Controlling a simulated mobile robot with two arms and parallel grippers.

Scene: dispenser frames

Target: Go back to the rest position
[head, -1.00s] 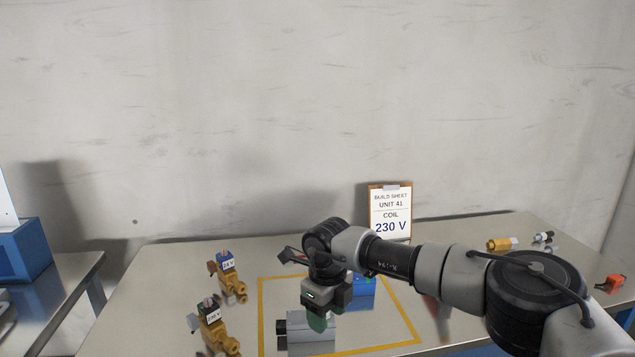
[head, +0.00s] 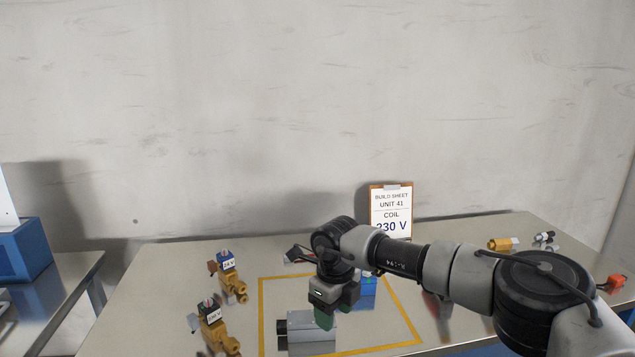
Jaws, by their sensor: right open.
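My right arm reaches in from the right over the table. My right gripper (head: 325,314) points down above the taped area, at the right end of a grey block-shaped unit (head: 298,331). Its green fingertips overlap the unit in the picture; I cannot tell whether they touch it. The gripper is open. A blue part (head: 368,290) lies behind it, partly hidden by the gripper. My left gripper is not in view.
Yellow tape (head: 262,310) outlines the work area on the metal table (head: 150,300). Two brass valves with labelled coils (head: 232,285) (head: 214,328) stand left of it. A build sheet (head: 391,205) reading "COIL 230 V" stands behind. Brass and grey fittings (head: 503,244) lie at the back right.

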